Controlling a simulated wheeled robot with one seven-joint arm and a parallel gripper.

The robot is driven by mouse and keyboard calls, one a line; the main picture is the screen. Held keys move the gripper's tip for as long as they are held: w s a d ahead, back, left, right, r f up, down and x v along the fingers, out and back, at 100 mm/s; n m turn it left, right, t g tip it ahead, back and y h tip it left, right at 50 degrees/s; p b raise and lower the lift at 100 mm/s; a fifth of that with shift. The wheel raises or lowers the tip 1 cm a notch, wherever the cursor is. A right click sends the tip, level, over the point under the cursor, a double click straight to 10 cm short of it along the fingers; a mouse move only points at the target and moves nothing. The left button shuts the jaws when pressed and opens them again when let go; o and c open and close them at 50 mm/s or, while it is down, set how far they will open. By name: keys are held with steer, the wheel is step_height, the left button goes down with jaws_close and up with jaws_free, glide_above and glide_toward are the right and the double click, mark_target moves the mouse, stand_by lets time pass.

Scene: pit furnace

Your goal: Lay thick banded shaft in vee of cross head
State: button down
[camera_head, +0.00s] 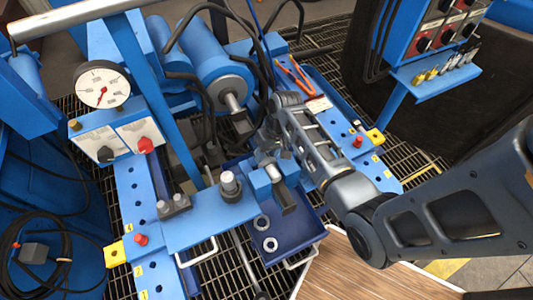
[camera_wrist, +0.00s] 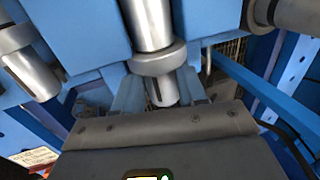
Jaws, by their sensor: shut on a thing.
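In the wrist view, the thick shaft (camera_wrist: 150,25) is a silver bar with a wide raised band (camera_wrist: 158,59). It runs from the top edge down to my gripper (camera_wrist: 160,95), whose fingers are shut on its near end. Blue surfaces flank the shaft; I cannot tell whether it touches them. In the head view my gripper (camera_head: 268,148) is over the middle of the blue press, and my wrist partly hides the area. A blue block (camera_head: 261,182) there may be part of the cross head; I cannot make out its vee.
A blue tray (camera_head: 275,252) with washers lies below. A silver stud (camera_head: 229,184) stands on the blue cross plate (camera_head: 205,222). Black hoses and the large blue cylinder (camera_head: 218,72) crowd the back. A pressure gauge (camera_head: 103,85) is at left, a control panel (camera_head: 435,25) at upper right.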

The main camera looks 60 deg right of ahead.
steer(key=shift+r, duration=0.1)
steer(key=c, duration=1)
jaws_free()
steer(key=o, duration=0.5)
steer(key=shift+c, duration=0.2)
steer(key=shift+s, duration=0.1)
steer(key=w+v, duration=0.1)
steer(key=v, duration=0.6)
steer(key=shift+s+r, duration=0.3)
steer(key=shift+s, duration=0.15)
steer(key=shift+d, duration=0.1)
